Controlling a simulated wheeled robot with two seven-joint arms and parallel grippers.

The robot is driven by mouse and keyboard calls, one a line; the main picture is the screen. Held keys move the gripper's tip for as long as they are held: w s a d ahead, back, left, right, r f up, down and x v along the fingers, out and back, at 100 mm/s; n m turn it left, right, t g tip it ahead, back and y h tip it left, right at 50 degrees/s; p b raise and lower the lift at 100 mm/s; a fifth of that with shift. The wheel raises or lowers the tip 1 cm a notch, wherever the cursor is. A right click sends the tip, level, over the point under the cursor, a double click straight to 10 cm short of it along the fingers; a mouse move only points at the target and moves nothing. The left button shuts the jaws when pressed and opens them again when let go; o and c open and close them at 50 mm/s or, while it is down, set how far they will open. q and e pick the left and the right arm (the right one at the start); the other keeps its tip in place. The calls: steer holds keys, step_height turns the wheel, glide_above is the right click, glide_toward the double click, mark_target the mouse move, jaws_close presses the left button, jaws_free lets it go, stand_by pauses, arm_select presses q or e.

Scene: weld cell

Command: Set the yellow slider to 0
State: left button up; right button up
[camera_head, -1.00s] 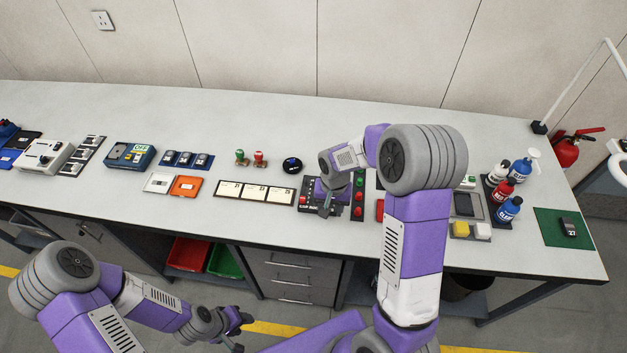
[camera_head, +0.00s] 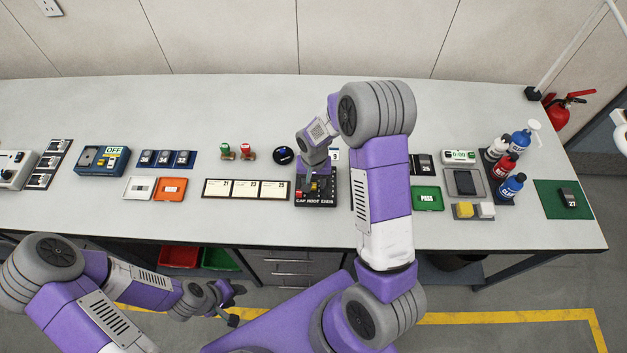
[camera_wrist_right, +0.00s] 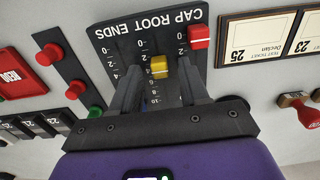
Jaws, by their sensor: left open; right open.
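The black slider panel (camera_head: 329,200) marked CAP ROOT ENDS lies on the bench, partly hidden by my right arm in the head view. In the right wrist view the panel (camera_wrist_right: 105,41) appears upside down. Its yellow slider (camera_wrist_right: 158,67) stands part-way along its scale, around the 2 to 4 marks, away from the 0 end near the lettering. A red slider (camera_wrist_right: 199,37) stands close to the lettering. My right gripper (camera_wrist_right: 160,73) is open, with its fingers on either side of the yellow slider, apart from it. My left gripper (camera_head: 236,303) is open and empty, low in front of the bench.
A strip with red and green buttons (camera_wrist_right: 66,71) lies beside the panel. Cards in a holder (camera_head: 246,189) lie to its left in the head view. The bench front edge is mostly clear.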

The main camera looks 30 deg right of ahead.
mark_target(313, 196)
steer(key=shift+f, duration=0.1)
jaws_close()
stand_by(0.3)
steer(key=shift+a, duration=0.15)
steer(key=s, duration=0.1)
steer(key=s+a, duration=0.1)
steer(key=shift+s+a+b, duration=0.25)
steer(key=shift+s+b, duration=0.1)
steer(key=shift+s, duration=0.05)
arm_select(q)
steer(key=shift+s+f, duration=0.3)
steer(key=shift+s, duration=0.3)
arm_select(e)
jaws_free()
steer(key=shift+w, duration=0.1)
